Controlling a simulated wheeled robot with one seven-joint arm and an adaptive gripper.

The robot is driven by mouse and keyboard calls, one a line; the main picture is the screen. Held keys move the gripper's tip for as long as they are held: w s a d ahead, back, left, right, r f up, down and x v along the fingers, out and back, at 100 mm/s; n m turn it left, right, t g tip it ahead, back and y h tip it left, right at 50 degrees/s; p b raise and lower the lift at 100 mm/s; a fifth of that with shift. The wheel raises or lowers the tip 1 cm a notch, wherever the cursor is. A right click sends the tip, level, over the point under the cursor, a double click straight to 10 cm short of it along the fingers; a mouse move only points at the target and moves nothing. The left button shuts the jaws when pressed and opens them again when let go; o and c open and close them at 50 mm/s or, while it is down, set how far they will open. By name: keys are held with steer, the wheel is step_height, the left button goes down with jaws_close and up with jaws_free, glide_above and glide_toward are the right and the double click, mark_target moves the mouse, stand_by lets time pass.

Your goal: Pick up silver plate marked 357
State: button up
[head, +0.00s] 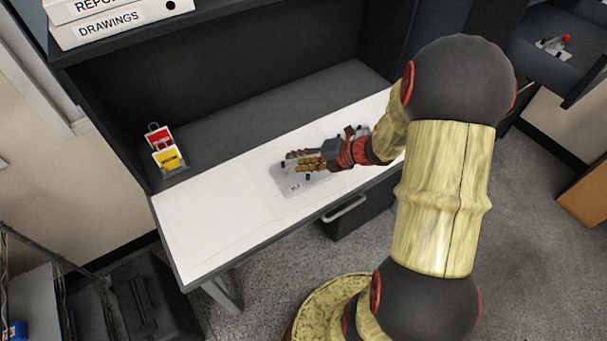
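The silver plate (288,183) lies flat on the white sheet covering the desk, near its front edge. It has small dark features and a dark mark near its front corner, too small to read as 357. My gripper (290,160) reaches in from the right, with its fingers over the back part of the plate in this view. The fingers hide part of the plate. I cannot tell whether they touch it or how far apart they are.
A holder with red and yellow cards (167,158) stands at the desk's left back. White binders (110,25) sit on the shelf above. The white sheet (205,225) is clear to the left. A drawer handle (344,208) juts out below the desk's front edge.

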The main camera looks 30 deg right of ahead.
mark_target(291, 183)
steer(key=d+f+m, duration=0.2)
steer(key=d+f+m+t+h, duration=0.1)
steer(key=d+f+m, duration=0.3)
steer(key=m, duration=0.1)
steer(key=shift+w+f+t+h+b, duration=0.1)
steer(key=shift+w+t+h+b, duration=0.15)
steer(key=shift+t+h+b, duration=0.1)
steer(key=shift+w+f+m, duration=0.25)
steer(key=shift+f+m, duration=0.05)
steer(key=b+x, duration=0.4)
steer(key=x, duration=0.3)
steer(key=shift+r, duration=0.1)
steer(key=shift+w, duration=0.1)
steer(key=shift+c, duration=1.3)
jaws_close()
steer(key=shift+r, duration=0.15)
